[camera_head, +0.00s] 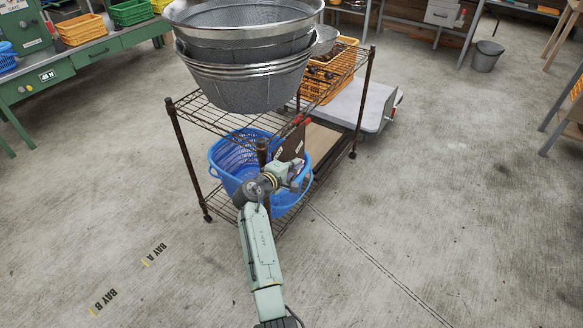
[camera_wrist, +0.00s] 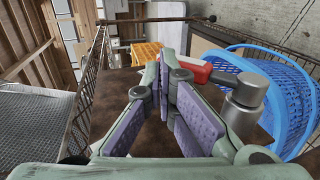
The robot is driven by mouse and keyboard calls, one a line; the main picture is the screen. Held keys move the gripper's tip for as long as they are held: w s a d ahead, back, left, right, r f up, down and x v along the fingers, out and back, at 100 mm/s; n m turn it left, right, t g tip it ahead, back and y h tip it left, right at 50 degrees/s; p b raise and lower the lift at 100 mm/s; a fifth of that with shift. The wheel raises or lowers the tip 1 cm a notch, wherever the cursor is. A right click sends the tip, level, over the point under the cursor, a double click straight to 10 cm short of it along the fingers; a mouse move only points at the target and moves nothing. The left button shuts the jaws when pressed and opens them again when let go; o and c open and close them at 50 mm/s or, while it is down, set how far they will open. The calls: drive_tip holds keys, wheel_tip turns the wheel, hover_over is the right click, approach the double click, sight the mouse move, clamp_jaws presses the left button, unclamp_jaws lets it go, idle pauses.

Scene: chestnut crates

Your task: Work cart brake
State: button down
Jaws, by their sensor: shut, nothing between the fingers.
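A wire-shelf cart (camera_head: 183,150) with rusty brown posts stands in the middle of the head view. A dark brown plate (camera_head: 290,146) is on its near side; it also fills the middle of the wrist view (camera_wrist: 100,105). A lever with a red grip (camera_wrist: 192,69) and a grey metal pivot (camera_wrist: 243,105) is on this plate, probably the brake. Its red end shows small in the head view (camera_head: 302,121). My gripper (camera_head: 299,172) is shut and empty below the red end. In the wrist view its purple-padded fingers (camera_wrist: 162,80) partly cover the grip; contact is unclear.
Grey metal tubs (camera_head: 245,88) are stacked on the upper shelf beside an orange crate (camera_head: 350,62). A blue basket (camera_head: 226,160) sits on the lower shelf, close to my gripper. A grey platform (camera_head: 365,105) stands behind.

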drive_tip(key=shift+w+d+f, duration=0.15)
drive_tip(key=shift+d, duration=0.05)
drive_tip(key=shift+w+d+f, duration=0.3)
drive_tip(key=shift+w, duration=0.15)
idle(0.4)
drive_tip(key=shift+r, duration=0.45)
drive_tip(key=s+a+r, duration=0.1)
drive_tip(key=s+r, duration=0.1)
drive_tip(key=r, duration=0.3)
drive_tip(key=s+a+r, duration=0.2)
drive_tip(key=s+r, duration=0.1)
drive_tip(key=r, duration=0.3)
drive_tip(key=shift+a+r+p, duration=0.25)
drive_tip(key=shift+a+p, duration=0.05)
drive_tip(key=shift+p, duration=0.15)
